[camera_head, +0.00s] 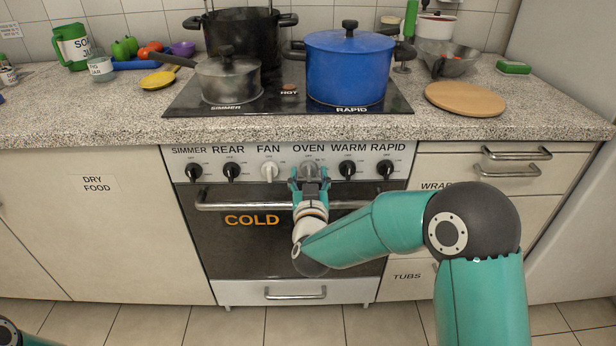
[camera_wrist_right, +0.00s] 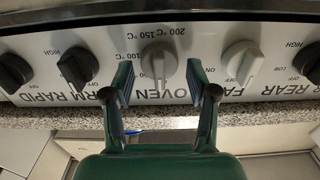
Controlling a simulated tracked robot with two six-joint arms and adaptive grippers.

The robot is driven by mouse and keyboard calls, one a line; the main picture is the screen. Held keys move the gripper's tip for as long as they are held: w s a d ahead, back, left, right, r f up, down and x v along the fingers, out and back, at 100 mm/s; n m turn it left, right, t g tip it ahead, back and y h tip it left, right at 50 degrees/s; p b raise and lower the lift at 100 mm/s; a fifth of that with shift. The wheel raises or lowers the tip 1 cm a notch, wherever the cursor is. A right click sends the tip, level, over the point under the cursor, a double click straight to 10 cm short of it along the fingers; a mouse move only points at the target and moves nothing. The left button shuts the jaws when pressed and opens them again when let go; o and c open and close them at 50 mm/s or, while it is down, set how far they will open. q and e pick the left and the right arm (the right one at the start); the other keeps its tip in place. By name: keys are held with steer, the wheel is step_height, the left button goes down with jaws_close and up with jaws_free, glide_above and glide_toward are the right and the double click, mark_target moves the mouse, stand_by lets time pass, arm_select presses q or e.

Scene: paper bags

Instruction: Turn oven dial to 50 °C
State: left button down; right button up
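The oven dial (camera_wrist_right: 158,60) is a light grey knob under the word OVEN on the oven's control panel. The wrist view is turned upside down; there the knob's ridge runs roughly up and down, with 200 °C, 150 °C and 100 °C printed around it. My right gripper (camera_wrist_right: 161,85) is open, one finger on each side of the dial with gaps to it. In the head view the right gripper (camera_head: 310,178) is in front of the dial and partly hides it. My left gripper is out of view.
The fan dial (camera_head: 269,171) and warm dial (camera_head: 347,169) flank the oven dial closely. The oven handle (camera_head: 245,206) runs just below the panel. A blue pot (camera_head: 346,70) and a grey pan (camera_head: 229,80) stand on the hob above. The oven door reads COLD.

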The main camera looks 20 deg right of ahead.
steer(key=c, duration=0.8)
steer(key=shift+a, duration=0.1)
steer(key=shift+f+m+b, duration=0.1)
steer(key=shift+m+b, duration=0.2)
steer(key=shift+b, duration=0.35)
steer(key=shift+c, duration=0.2)
steer(key=m+b, duration=0.6)
steer(key=b, duration=0.1)
steer(key=shift+s+d+b, duration=0.15)
steer(key=shift+d+b, duration=0.05)
steer(key=shift+b, duration=0.1)
jaws_close()
steer(key=m+b, duration=0.2)
steer(key=shift+d+m, duration=0.1)
steer(key=shift+m, duration=0.2)
steer(key=shift+r+m+b, duration=0.2)
steer(key=shift+m+b, duration=0.2)
steer(key=shift+b, duration=0.05)
